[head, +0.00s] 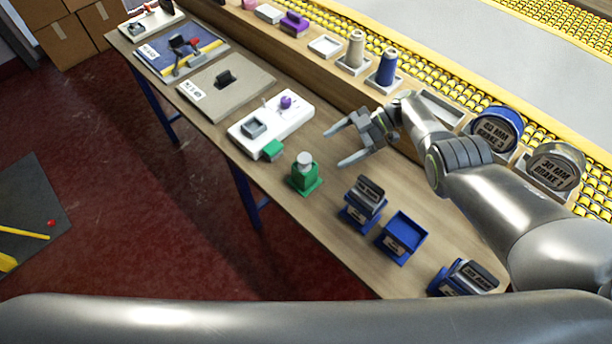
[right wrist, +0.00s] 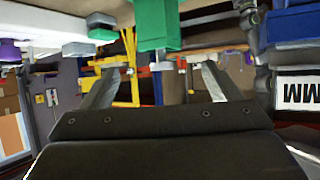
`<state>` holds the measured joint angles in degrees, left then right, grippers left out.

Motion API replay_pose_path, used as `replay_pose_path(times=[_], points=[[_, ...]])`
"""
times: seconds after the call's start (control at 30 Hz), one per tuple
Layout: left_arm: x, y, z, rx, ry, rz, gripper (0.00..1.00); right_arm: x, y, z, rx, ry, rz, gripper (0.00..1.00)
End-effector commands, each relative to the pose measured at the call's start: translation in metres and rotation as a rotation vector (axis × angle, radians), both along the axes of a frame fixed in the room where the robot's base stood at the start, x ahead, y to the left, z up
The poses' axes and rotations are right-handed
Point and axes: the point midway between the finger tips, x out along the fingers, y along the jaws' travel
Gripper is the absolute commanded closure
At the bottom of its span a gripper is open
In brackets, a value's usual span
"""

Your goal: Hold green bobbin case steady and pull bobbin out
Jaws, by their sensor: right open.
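The green bobbin case (head: 304,182) stands upright on the wooden table, near its front edge. A pale bobbin (head: 305,160) sits in its top. My right gripper (head: 341,146) is open and empty, to the right of the case and apart from it, with its fingers pointing left towards it. In the right wrist view, which looks upside down, a green block (right wrist: 157,22), apparently the case, shows above and between the open fingers (right wrist: 158,70). The bobbin cannot be told clearly there. My left gripper is not in view.
Blue stands (head: 403,238) are to the right.

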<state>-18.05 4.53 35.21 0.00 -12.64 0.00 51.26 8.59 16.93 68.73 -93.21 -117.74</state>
Motion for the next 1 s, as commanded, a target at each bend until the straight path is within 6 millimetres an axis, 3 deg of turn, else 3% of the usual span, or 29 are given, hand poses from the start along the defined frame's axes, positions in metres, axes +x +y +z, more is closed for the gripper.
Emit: replay_pose_path(times=[0.03, 0.23, 0.57, 1.0], points=[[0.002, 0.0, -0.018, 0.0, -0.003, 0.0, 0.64, 0.0, 0.0, -0.018, 0.0, 0.0, 0.0, 0.16], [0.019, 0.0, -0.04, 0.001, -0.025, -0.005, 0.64, 0.0, 0.0, -0.04, 0.0, 0.0, 0.0, 0.16], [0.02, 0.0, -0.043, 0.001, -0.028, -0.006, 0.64, -0.003, 0.01, -0.05, 0.001, 0.002, 0.001, 0.16], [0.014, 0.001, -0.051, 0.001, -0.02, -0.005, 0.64, -0.02, 0.062, -0.082, 0.002, 0.0, 0.003, 0.16]])
